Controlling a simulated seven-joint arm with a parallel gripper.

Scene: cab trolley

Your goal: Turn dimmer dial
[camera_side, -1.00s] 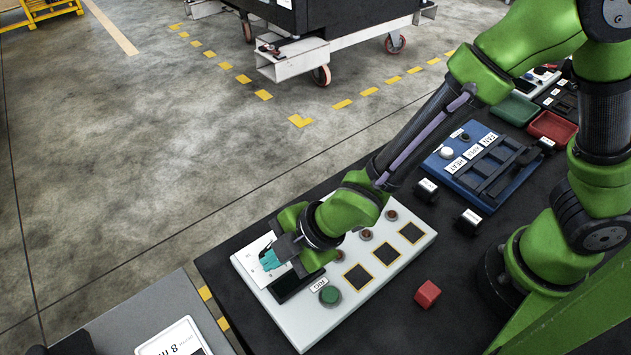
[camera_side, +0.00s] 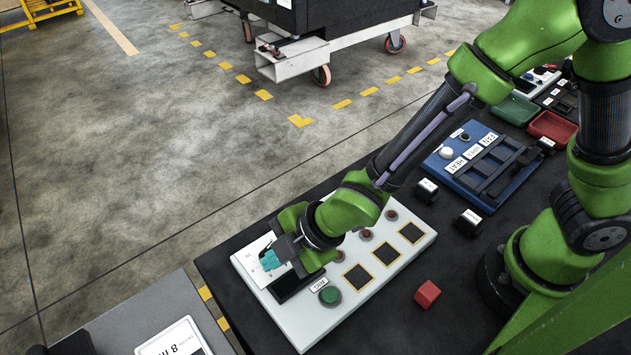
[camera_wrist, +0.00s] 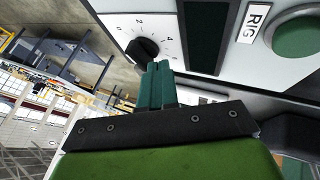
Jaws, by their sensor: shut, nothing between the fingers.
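The dimmer dial (camera_wrist: 142,50) is a black knob on a white scale plate with numbers, at the top of the wrist view. In the side view my gripper hides the dial, and only part of its white plate (camera_side: 254,256) shows. My gripper (camera_wrist: 158,68) has its two teal fingers shut together with nothing between them. The fingertips are right beside the dial in the wrist view, at its lower right edge; I cannot tell whether they touch it. In the side view my gripper (camera_side: 270,261) is low over the left end of the light grey panel (camera_side: 325,325).
The panel also carries a green button (camera_side: 330,295) labelled RIG, dark yellow-edged squares and small brown knobs. A red cube (camera_side: 427,294) lies on the black table to its right. A blue panel (camera_side: 457,187) with a slider and two trays stand farther back.

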